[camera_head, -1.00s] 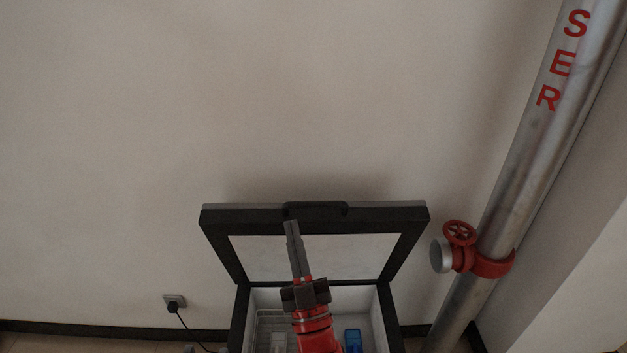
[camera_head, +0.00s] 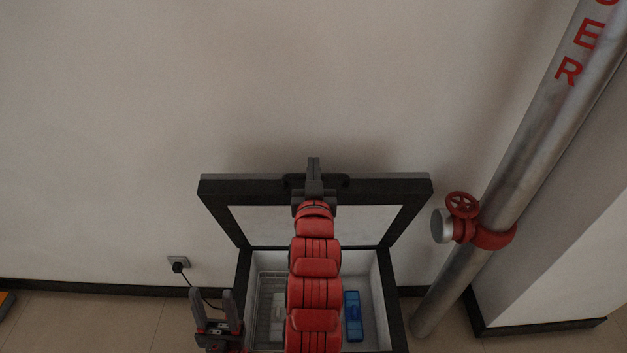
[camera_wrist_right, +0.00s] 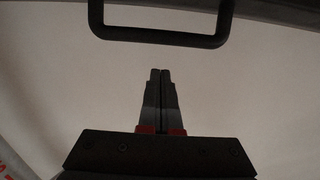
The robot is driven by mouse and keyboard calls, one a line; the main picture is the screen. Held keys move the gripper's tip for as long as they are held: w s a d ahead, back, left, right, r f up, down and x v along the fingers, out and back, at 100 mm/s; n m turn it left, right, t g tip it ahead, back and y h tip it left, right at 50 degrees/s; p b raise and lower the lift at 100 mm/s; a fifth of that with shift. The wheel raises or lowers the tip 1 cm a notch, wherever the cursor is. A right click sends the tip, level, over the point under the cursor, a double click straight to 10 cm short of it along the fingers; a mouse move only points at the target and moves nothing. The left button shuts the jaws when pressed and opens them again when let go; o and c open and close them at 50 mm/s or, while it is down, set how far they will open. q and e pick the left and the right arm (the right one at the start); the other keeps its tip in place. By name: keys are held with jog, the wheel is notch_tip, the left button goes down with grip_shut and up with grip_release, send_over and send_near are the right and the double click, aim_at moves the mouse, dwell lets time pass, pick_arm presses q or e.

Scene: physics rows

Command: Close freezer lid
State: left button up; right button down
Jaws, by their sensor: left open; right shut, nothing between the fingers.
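The freezer lid (camera_head: 380,186) stands raised against the wall, with its dark frame and pale inner panel facing me. A dark handle (camera_wrist_right: 160,37) on the lid shows at the top of the right wrist view. My right gripper (camera_head: 314,162) is shut and empty, with its tips over the lid's top edge near the handle. In the right wrist view its fingertips (camera_wrist_right: 161,72) point toward the handle, and I see a gap between them. The freezer body (camera_head: 388,290) is open below. My left gripper (camera_head: 211,293) is open and empty, left of the freezer.
A blue item (camera_head: 353,316) and a wire basket (camera_head: 270,300) are inside the freezer. A metal pipe (camera_head: 520,180) with a red valve (camera_head: 462,206) stands to the right. A plug in a wall socket (camera_head: 179,264) with a cable is at the left.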

jog(key=w, duration=0.3)
jog(key=shift+w+r+p, duration=0.2)
jog(key=shift+p, duration=0.2)
jog(key=shift+s+f+p, duration=0.35)
jog(key=shift+f, duration=0.3)
jog(key=shift+s+f+p, duration=0.3)
jog(key=shift+s+f, duration=0.05)
jog(key=shift+f, duration=0.25)
jog(key=shift+s+f, duration=0.35)
jog(key=shift+s, duration=0.05)
jog(key=shift+f, duration=0.15)
